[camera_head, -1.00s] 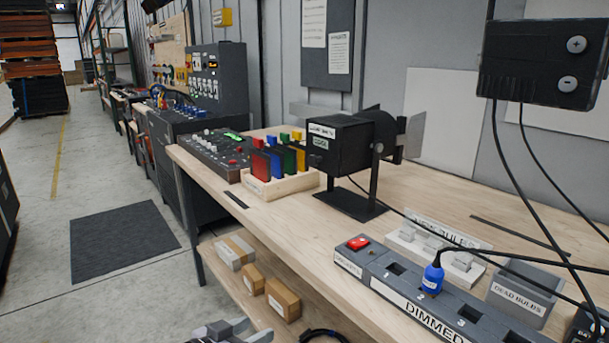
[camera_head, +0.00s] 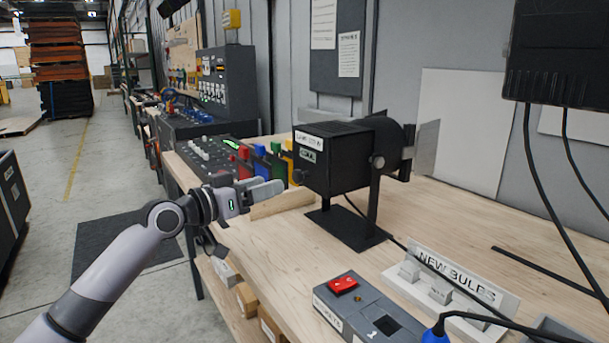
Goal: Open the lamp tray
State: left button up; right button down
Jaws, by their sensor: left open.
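The black stage lamp (camera_head: 340,155) stands on its flat base (camera_head: 347,228) on the wooden bench, held in a yoke. Two white labels are on its near side, too small to read surely. I cannot tell the lamp tray apart from the dark housing. A small dark knob (camera_head: 297,177) shows at the housing's left end. My left gripper (camera_head: 272,189) comes in from the left, open and empty, with its fingers pointing right, just left of the lamp's end and apart from it. My right gripper is not in view.
Coloured filters (camera_head: 262,158) in a wooden rack stand behind my left gripper. A red-switched grey power box (camera_head: 365,310) with a blue plug (camera_head: 435,334) is at the front. The New Bulbs holder (camera_head: 465,295) sits right of it. A cable runs from the lamp across the bench.

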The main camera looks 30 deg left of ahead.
aim_at(295, 176)
pick_arm(q)
jog(key=shift+p+x, duration=0.6)
jog(key=shift+x, duration=2.95)
